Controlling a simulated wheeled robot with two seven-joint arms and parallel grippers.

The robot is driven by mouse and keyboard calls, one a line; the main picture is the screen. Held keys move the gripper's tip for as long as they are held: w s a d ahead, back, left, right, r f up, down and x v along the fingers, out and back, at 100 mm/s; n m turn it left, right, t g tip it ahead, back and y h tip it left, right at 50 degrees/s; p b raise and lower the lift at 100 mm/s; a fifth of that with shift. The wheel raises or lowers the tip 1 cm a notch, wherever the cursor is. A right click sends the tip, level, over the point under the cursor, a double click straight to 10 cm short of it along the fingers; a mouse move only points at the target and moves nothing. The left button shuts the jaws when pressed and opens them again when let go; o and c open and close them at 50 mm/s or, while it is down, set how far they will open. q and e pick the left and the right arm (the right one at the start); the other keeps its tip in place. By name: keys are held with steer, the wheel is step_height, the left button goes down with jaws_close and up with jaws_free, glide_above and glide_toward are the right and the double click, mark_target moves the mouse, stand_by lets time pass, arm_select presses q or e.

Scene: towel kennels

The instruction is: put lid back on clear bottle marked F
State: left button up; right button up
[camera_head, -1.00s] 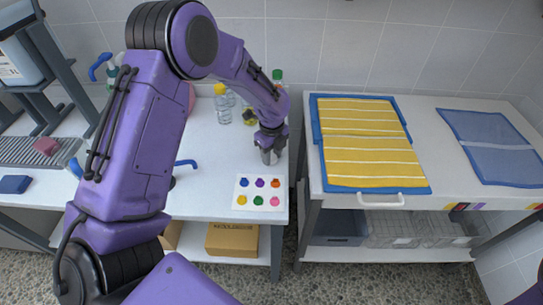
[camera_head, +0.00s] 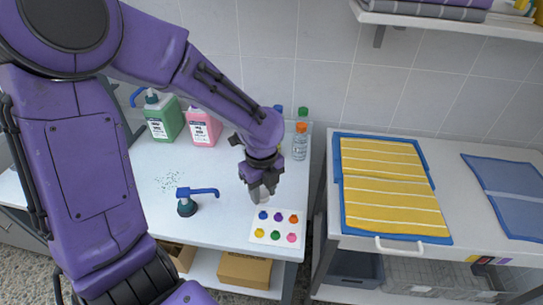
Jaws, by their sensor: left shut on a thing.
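My left gripper (camera_head: 262,188) points down over the white table, just behind a white card. It is shut on a small pale grey, see-through-looking thing (camera_head: 264,198); the fingers hide most of it, and I cannot tell whether it is a bottle or touches the table. The card (camera_head: 268,238) carries several coloured lids, among them a blue lid (camera_head: 263,215) and a pink lid (camera_head: 292,238). A clear bottle with an orange cap (camera_head: 299,145) stands at the back right. Other bottles are partly hidden behind my left arm. No letter F is legible. My right gripper is out of view.
A green jug (camera_head: 165,120) and a pink jug (camera_head: 204,127) stand at the back. A gap separates this table from the cart with the yellow striped towel (camera_head: 390,190).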

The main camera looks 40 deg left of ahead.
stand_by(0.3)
arm_select(q)
steer(key=w+d+f+n, duration=0.1)
steer(key=w+d+n, duration=0.8)
steer(key=n, duration=1.1)
steer(key=d, duration=0.2)
steer(key=shift+w+d+n, duration=0.3)
steer(key=shift+w, duration=0.1)
steer(key=shift+f, duration=0.1)
